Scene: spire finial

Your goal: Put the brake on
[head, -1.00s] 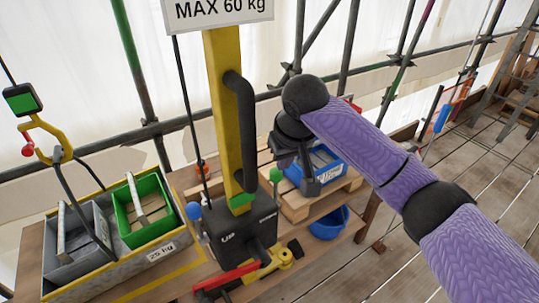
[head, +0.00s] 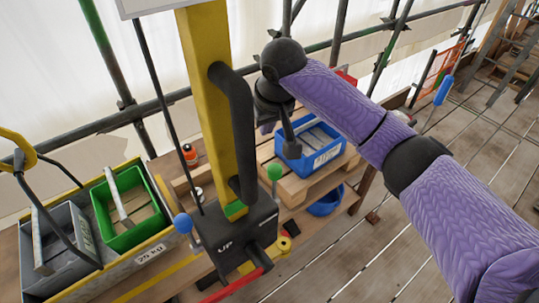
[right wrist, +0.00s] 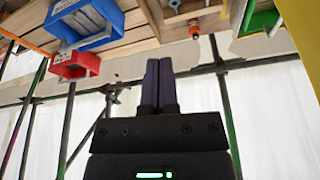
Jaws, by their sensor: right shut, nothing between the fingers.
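A black hoist control box (head: 238,240) marked "UP" stands at the foot of a yellow post (head: 207,100). A lever with a blue knob (head: 183,223) is on its left, and one with a green knob (head: 274,172) is on its right. A red-handled lever (head: 233,286) lies low in front, cut by the bottom edge. I cannot tell from any label which one is the brake. My right gripper (head: 290,148) is above and behind the green knob, apart from the levers. The right wrist view shows its purple fingers (right wrist: 160,64) shut and empty. My left gripper is not in view.
A blue bin (head: 312,160) sits on a wooden pallet behind the gripper; a blue bucket (head: 326,201) is lower. A grey crate (head: 147,262) with a green bin (head: 130,235) is at left. A black curved handle (head: 238,120) rises along the post.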

